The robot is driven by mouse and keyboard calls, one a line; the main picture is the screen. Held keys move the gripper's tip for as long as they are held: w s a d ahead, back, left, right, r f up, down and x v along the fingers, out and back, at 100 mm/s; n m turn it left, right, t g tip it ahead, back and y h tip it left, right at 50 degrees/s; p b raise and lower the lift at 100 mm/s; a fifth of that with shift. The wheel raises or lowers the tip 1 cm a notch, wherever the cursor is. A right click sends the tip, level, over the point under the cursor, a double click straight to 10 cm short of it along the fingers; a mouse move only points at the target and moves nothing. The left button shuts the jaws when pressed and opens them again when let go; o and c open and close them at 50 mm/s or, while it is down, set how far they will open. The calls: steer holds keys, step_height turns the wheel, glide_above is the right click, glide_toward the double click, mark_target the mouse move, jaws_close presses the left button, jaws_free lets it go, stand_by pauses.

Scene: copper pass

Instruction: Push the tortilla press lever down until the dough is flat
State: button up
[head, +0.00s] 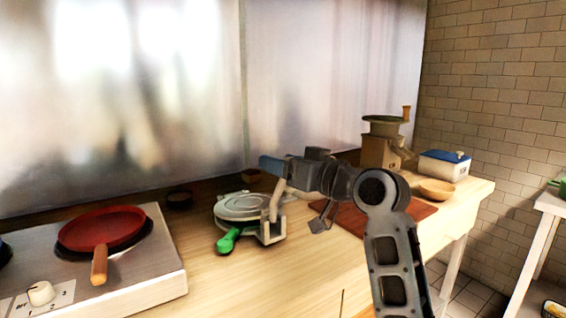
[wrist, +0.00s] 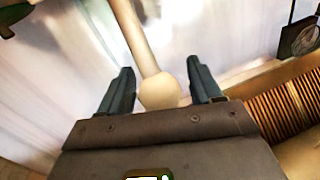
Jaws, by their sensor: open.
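The tortilla press (head: 243,205) stands on the wooden counter, with a pale round plate and a bracket at its right side. Its pale lever (head: 274,202) rises from the bracket toward my gripper (head: 272,165). In the wrist view, the lever (wrist: 136,38) is a cream rod with a rounded end lying between the two open fingers of my gripper (wrist: 160,68). I see a gap on each side of the rod. The fingers hold nothing. The dough cannot be seen.
A stove with a red pan (head: 100,229) stands left. A brown board (head: 360,219), a wooden bowl (head: 436,188), a grinder (head: 382,150) and a blue-lidded box (head: 445,165) are right. The front counter is clear.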

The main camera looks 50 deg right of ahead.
jaws_close()
stand_by(0.7)
